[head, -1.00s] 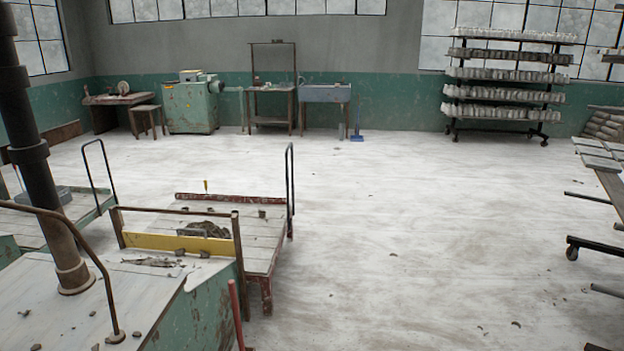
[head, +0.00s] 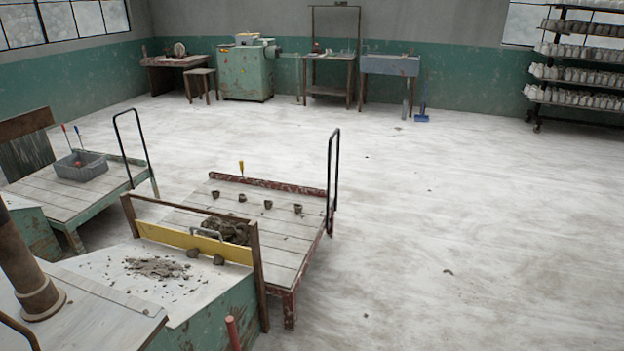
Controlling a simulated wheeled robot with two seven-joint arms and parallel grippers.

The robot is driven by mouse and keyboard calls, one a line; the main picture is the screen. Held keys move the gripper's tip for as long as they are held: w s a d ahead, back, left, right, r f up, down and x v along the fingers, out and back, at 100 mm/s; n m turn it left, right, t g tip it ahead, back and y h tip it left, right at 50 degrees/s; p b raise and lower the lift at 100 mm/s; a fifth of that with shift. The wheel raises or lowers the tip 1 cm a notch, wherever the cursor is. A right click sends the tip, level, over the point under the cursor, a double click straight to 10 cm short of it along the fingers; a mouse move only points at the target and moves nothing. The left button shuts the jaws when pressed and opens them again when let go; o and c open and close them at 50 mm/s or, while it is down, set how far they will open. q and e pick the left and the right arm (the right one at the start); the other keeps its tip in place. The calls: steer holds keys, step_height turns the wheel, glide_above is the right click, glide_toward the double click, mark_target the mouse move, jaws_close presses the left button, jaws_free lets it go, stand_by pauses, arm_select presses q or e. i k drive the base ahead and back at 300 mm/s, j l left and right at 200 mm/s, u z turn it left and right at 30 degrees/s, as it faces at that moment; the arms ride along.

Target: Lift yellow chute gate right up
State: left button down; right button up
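The yellow chute gate (head: 165,236) is a long yellow board with a grey metal handle (head: 207,232) near its middle. It stands low between two brown posts under a rusty top bar (head: 185,211), at the end of a pale chute surface (head: 100,266). A gap shows between board and bar. A dark clay heap (head: 232,228) lies just behind the gate. Two clay lumps (head: 193,253) and scattered grey trimmings (head: 155,268) lie in front of it. Neither of my grippers is in view.
A slatted cart (head: 283,246) with a red back edge and small dark pots stands behind the gate. A green cart (head: 107,190) with a grey bin (head: 80,166) is at left. A dark column (head: 22,265) rises at lower left. Open floor (head: 450,220) fills the right.

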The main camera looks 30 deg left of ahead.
mark_target(233, 252)
steer(key=i, duration=0.55)
steer(key=i+l+u, duration=0.15)
steer(key=i, duration=0.45)
steer(key=i+u, duration=0.3)
steer(key=u, duration=0.15)
steer(key=i+l+u, duration=0.15)
steer(key=u, duration=0.3)
steer(key=i+l+u, duration=0.25)
steer(key=u, duration=0.15)
steer(key=i+l+u, duration=0.1)
steer(key=u, duration=0.3)
steer(key=i+l+u, duration=0.15)
steer(key=u, duration=0.25)
steer(key=i+l+u, duration=0.2)
steer(key=u, duration=0.2)
steer(key=i+l+u, duration=0.1)
steer(key=l+u, duration=0.25)
steer(key=i+l+u, duration=0.25)
steer(key=l+u, duration=0.2)
steer(key=j, duration=0.1)
